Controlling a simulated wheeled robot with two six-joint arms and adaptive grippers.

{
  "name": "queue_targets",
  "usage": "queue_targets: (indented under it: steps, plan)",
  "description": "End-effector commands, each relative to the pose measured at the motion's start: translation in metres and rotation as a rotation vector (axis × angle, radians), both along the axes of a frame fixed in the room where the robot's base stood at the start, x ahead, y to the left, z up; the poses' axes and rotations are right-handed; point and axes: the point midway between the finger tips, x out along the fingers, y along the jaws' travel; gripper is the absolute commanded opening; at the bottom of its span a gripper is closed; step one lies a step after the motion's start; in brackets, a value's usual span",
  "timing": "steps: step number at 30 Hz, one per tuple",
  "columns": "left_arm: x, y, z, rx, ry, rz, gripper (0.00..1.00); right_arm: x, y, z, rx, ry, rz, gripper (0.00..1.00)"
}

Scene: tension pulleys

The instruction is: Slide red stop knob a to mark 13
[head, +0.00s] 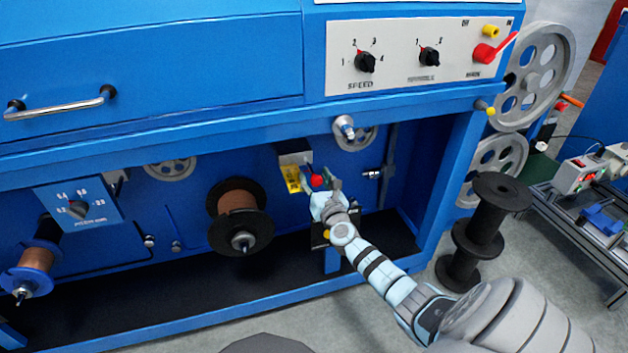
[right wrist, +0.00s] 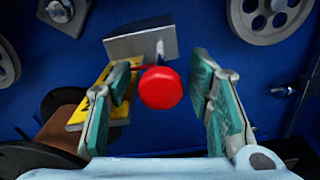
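The red stop knob (right wrist: 160,88) is a round red ball in front of a grey metal block (right wrist: 142,42) on the blue machine. A yellow scale plate (right wrist: 92,98) with dark markings lies just left of it, partly hidden by a finger. In the head view the red knob (head: 317,181) shows at my right gripper (head: 320,188). In the right wrist view my right gripper (right wrist: 163,105) is open, with one finger on each side of the knob and gaps visible. The knob's mark cannot be read. My left gripper is not in view.
A copper wire spool (head: 238,200) hangs left of the scale plate. Grey pulleys (right wrist: 262,15) sit on the back panel. A black empty spool (head: 490,205) stands on the floor at right. The machine's blue upper ledge (head: 230,122) runs above my right gripper.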

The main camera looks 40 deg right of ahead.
Motion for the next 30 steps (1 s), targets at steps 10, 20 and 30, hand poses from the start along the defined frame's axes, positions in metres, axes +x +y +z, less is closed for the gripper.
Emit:
queue_targets:
  steps: [10,20,30]
  plan:
    - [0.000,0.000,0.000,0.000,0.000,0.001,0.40,-0.021,0.010,0.000,-0.002,-0.002,0.003,0.47]
    - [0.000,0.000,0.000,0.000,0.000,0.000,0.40,-0.098,0.044,-0.001,0.000,0.002,0.002,0.47]
    - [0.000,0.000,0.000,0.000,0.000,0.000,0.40,-0.110,0.049,0.000,0.000,0.000,0.001,0.47]
